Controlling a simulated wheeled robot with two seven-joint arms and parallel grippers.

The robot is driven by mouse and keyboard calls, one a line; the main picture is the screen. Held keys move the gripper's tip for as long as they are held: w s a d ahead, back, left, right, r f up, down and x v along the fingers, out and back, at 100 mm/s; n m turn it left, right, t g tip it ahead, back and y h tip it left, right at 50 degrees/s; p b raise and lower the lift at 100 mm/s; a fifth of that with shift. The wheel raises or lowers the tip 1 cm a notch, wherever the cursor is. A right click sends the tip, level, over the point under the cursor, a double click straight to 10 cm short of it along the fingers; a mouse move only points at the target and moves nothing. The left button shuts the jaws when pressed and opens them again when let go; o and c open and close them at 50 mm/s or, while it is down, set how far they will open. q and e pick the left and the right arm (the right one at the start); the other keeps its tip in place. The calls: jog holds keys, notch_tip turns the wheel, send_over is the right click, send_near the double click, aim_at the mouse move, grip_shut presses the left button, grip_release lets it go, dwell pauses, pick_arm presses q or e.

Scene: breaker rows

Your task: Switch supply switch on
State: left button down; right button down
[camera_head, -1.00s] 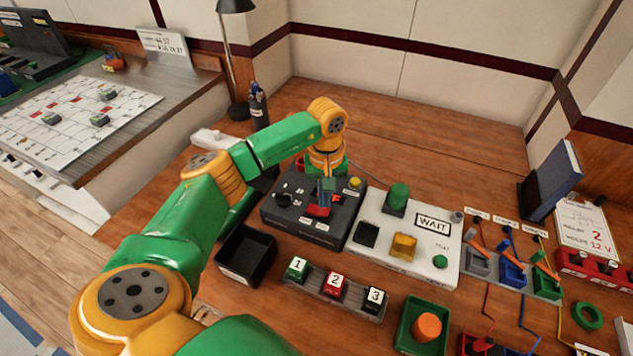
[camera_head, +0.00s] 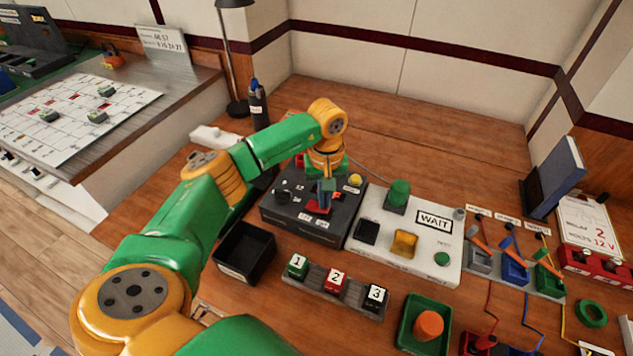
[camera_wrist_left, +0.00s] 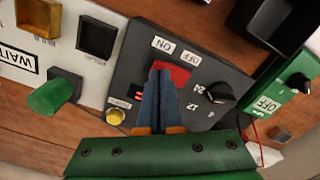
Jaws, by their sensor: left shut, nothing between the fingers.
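The dark supply box (camera_head: 282,223) stands on the bench; it also shows in the left wrist view (camera_wrist_left: 128,72). Its red switch (camera_head: 313,209) lies under my left fingers. In the left wrist view the red switch (camera_wrist_left: 181,73) is partly hidden by the fingertips, between the ON label (camera_wrist_left: 163,45) and the OFF label (camera_wrist_left: 188,60). My left gripper (camera_head: 325,207) is shut and empty, with its tips at the switch; it also shows in the left wrist view (camera_wrist_left: 160,70). Whether they touch, and which way the switch is tilted, I cannot tell. My right gripper is not in view.
A black knob (camera_wrist_left: 213,93) and a yellow button (camera_wrist_left: 115,117) sit on the box beside the fingers. A white panel (camera_head: 382,250) marked WAIT, with a green knob (camera_head: 398,193), stands to the right. A black tray (camera_head: 244,252) and numbered blocks lie in front.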

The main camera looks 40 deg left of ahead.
pick_arm(q)
jog(key=shift+f, duration=0.35)
notch_tip(320, 180, up, 7)
jog(key=p, duration=0.5)
dwell(0.3)
